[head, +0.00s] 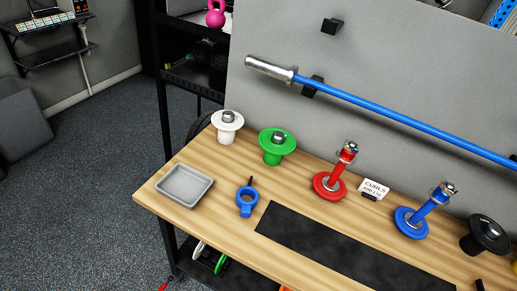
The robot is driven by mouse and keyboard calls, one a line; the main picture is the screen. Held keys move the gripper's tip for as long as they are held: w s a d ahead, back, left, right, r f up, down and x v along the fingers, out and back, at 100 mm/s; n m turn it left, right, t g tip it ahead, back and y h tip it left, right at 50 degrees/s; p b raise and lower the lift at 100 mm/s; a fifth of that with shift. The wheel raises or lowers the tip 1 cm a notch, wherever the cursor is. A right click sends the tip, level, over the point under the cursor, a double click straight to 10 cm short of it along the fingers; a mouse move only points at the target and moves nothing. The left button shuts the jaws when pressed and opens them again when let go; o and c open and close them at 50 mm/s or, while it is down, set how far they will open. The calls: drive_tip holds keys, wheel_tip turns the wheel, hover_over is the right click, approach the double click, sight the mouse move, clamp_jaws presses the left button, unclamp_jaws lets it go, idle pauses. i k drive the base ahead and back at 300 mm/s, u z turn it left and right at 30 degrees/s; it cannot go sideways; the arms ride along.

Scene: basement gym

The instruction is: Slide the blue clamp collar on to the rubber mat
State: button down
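The blue clamp collar (245,207) lies on the wooden bench top, with a ring body and a short dark handle pointing to the back. It is just left of the black rubber mat (345,250), apart from it, with a narrow strip of bare wood between them. The mat is a long dark strip along the bench's front, and no object is seen on it. My gripper is not in view.
A grey tray (185,186) sits left of the collar. Behind stand a white flanged piece (227,122), a green one (277,147), red (329,186) and blue (411,223) posts with discs, a CURLS card (374,188) and a black piece (485,236). A blue barbell (400,116) hangs above.

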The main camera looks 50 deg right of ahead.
sight(246, 208)
drive_tip(key=z, duration=0.6)
drive_tip(key=i, duration=0.95)
drive_tip(key=z, duration=0.55)
